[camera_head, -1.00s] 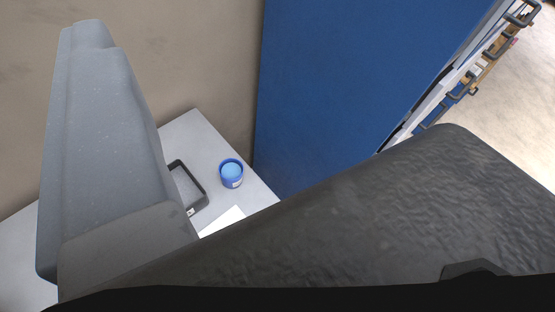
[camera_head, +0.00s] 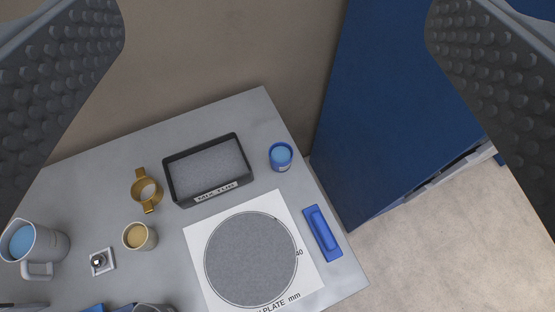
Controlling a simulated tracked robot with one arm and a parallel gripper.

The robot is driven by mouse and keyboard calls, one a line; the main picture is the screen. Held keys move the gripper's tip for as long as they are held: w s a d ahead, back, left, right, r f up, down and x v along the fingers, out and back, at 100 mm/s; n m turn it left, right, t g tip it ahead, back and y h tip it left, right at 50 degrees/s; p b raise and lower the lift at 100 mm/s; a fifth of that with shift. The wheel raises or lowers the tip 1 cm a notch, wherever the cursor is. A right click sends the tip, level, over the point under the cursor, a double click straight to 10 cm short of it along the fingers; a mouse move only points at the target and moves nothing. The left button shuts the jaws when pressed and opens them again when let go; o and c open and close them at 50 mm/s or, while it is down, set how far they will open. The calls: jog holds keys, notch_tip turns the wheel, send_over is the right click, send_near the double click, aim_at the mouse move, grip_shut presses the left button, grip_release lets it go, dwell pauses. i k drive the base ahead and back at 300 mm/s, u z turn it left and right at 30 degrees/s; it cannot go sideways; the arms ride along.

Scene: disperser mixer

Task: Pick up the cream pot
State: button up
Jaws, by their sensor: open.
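A small cream-coloured pot (camera_head: 139,237) with tan contents stands upright on the grey table, at the lower left of the camera view. A blue pot (camera_head: 281,157) with a lighter blue top stands near the table's right edge. My gripper (camera_head: 275,35) is open and empty, its two dark studded fingers wide apart at the top left and top right. Both pots are apart from the fingers.
A blue handle piece (camera_head: 322,232) lies near the right edge. A blue panel (camera_head: 390,110) stands at right.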

aim_at(137, 236)
jog(key=u, duration=0.05)
jog(key=k, duration=1)
jog(key=u, duration=0.55)
jog(key=i, duration=0.3)
jog(key=u, duration=0.2)
jog(key=k, duration=0.4)
jog(key=u, duration=0.05)
jog(key=i, duration=1.05)
jog(key=z, duration=0.65)
